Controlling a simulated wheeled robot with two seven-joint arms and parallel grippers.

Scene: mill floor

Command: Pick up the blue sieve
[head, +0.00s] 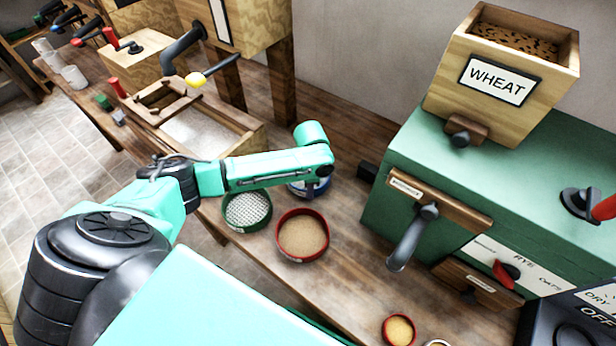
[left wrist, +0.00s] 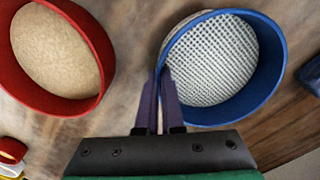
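The blue sieve (left wrist: 262,95) shows in the left wrist view as a round blue rim around a pale mesh. In the head view the blue sieve (head: 323,188) is mostly hidden under my left forearm and hand. My left gripper (left wrist: 162,78) is at the sieve's near-left rim, its two dark fingers close together with the rim wall between them. It looks shut on the rim. In the head view my left gripper (head: 310,187) points down over the sieve. I cannot tell whether the sieve touches the bench. My right gripper is not in view.
A red-rimmed round container (head: 302,236) of tan meal stands close beside the blue sieve. A green-rimmed sieve (head: 247,210) is left of it. The green mill (head: 400,160) with a wheat hopper (head: 500,75) stands to the right. A small red bowl (head: 399,330) is at the front.

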